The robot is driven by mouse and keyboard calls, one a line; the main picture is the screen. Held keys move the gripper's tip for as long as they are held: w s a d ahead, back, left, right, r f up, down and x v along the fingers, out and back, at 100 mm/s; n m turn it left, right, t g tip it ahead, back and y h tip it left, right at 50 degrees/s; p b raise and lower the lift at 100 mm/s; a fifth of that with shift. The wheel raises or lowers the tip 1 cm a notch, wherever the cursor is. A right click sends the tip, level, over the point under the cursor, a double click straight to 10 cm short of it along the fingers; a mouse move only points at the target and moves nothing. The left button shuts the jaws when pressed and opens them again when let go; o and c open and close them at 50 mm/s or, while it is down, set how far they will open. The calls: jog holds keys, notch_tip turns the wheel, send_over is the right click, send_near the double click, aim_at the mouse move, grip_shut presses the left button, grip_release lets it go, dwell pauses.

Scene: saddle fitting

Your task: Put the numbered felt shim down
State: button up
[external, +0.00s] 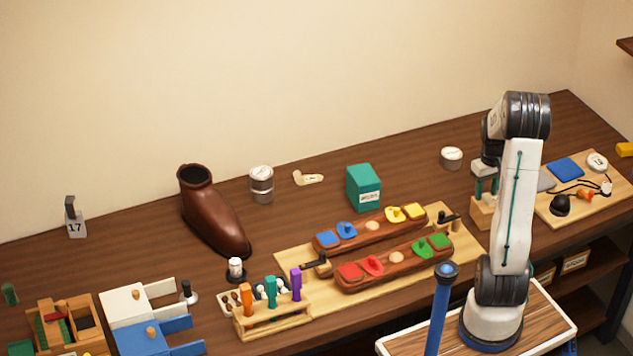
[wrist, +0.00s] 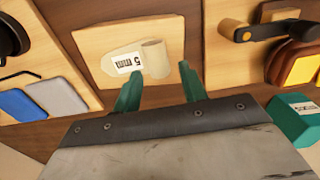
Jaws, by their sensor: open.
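The felt shim (wrist: 154,62) is a pale cream piece with a raised, curled tab and a white label reading "5 mm". In the wrist view it lies on the top of a light wooden block (wrist: 172,25). The block also shows below my gripper in the external view (external: 484,217), where I cannot make out the shim. My gripper (wrist: 158,88) has two teal fingers, spread apart with nothing between them. The fingertips are close to the shim's near edge; I cannot tell whether they touch it. My gripper also shows in the external view (external: 487,189).
A board with a blue pad (external: 566,168) and cables is right of the block. The saddle board (external: 292,255) with two brown wooden forms is left of it. A teal box (external: 363,187) and a round tin (external: 451,158) stand behind. A brown boot (external: 212,212) stands further left.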

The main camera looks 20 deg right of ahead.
aim_at(486, 194)
notch_tip(486, 194, up, 12)
jog(key=f, duration=0.1)
jog(key=s+a+r+t, duration=0.1)
jog(key=s+a+r, duration=0.1)
jog(key=s+a, duration=1.6)
jog(key=a, duration=0.2)
jog(key=shift+a, duration=0.3)
